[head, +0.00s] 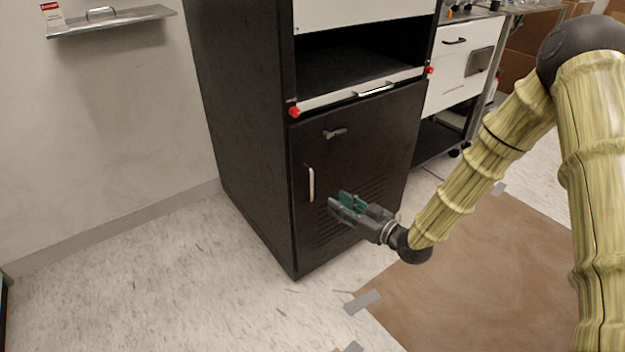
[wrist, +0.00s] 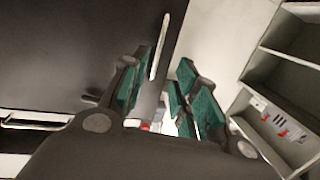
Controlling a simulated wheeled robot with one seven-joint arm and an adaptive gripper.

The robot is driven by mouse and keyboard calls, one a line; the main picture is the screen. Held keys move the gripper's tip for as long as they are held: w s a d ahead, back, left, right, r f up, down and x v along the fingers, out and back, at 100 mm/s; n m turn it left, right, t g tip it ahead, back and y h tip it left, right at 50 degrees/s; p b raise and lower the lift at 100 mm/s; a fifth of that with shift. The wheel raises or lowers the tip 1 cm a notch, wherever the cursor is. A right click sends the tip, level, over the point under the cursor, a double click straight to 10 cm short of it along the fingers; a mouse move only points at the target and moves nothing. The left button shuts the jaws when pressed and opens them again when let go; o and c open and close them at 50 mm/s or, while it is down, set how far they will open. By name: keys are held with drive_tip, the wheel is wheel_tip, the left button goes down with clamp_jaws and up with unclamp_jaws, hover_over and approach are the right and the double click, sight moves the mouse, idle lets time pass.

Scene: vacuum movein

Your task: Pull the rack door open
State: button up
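The rack door (head: 370,150) is the black lower panel of the tall dark rack, and it looks closed. Its vertical silver handle (head: 311,184) is near the door's left edge. My gripper (head: 344,204) is in front of the door, to the right of the handle in the head view and apart from it. In the wrist view, the handle (wrist: 159,47) shows beyond and between the tips of the two green-padded fingers (wrist: 165,66). My gripper is open, with nothing held between the fingers.
A small latch (head: 335,133) sits above the handle on the door. An open bay with a silver-handled ledge (head: 360,93) is over the door. Speckled floor (head: 200,290) is free in front and left; a brown taped mat (head: 470,280) lies right.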

wheel_tip(320, 180, up, 2)
drive_tip(key=w+r, duration=0.1)
drive_tip(key=b, duration=0.2)
hover_over(312, 200)
drive_tip(key=shift+w+f+n+y, duration=0.25)
drive_tip(key=shift+w+n+y, duration=0.05)
drive_tip(key=shift+n+y, duration=0.1)
clamp_jaws()
